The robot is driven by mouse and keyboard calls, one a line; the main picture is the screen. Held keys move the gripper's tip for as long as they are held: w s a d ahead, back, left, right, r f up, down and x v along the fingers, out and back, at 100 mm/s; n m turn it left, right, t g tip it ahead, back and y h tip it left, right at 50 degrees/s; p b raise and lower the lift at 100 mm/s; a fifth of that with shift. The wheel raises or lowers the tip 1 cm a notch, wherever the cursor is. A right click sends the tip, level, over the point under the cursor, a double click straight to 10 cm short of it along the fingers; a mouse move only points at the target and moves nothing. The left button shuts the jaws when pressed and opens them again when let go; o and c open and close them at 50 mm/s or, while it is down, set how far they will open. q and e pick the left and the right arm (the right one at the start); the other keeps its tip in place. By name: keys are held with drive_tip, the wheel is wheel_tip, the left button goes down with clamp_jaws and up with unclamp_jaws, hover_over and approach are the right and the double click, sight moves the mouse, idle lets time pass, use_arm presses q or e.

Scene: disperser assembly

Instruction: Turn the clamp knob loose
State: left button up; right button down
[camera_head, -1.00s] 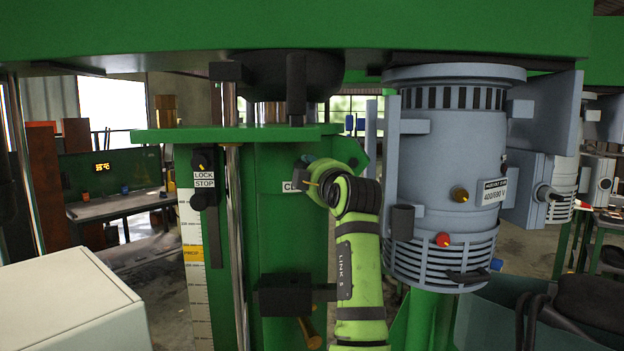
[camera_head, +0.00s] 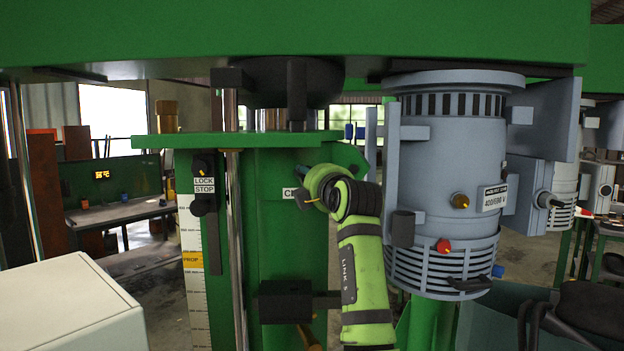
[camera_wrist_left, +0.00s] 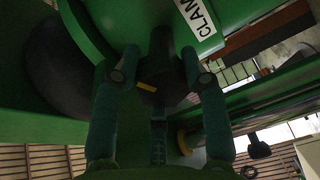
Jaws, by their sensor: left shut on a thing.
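The clamp knob (camera_wrist_left: 162,90) is a dark block with a yellow-orange mark on it, seen between the fingers in the left wrist view. My left gripper (camera_wrist_left: 160,65) has one finger on each side of it and is shut on it. The white CLAMP label (camera_wrist_left: 196,18) is just above and to the right, partly cut off. In the head view the label (camera_head: 291,194) shows on the green column, partly covered by my left wrist. My left arm hides most of the knob and fingers there. My right gripper is not in view.
A grey motor (camera_head: 450,170) hangs close to the right of my left arm. A black block (camera_head: 285,302) juts from the column below the wrist. The lock/stop lever (camera_head: 203,200) and a scale are to the left. A pale box (camera_head: 65,310) stands front left.

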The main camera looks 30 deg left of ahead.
use_arm(q)
drive_tip(key=shift+w+f, duration=0.1)
drive_tip(key=shift+f, duration=0.25)
drive_tip(key=o, duration=1.1)
drive_tip(key=shift+o, duration=0.2)
drive_tip(key=shift+r, duration=0.1)
drive_tip(key=shift+r, duration=0.1)
drive_tip(key=v, duration=1.2)
drive_tip(key=shift+w, duration=0.1)
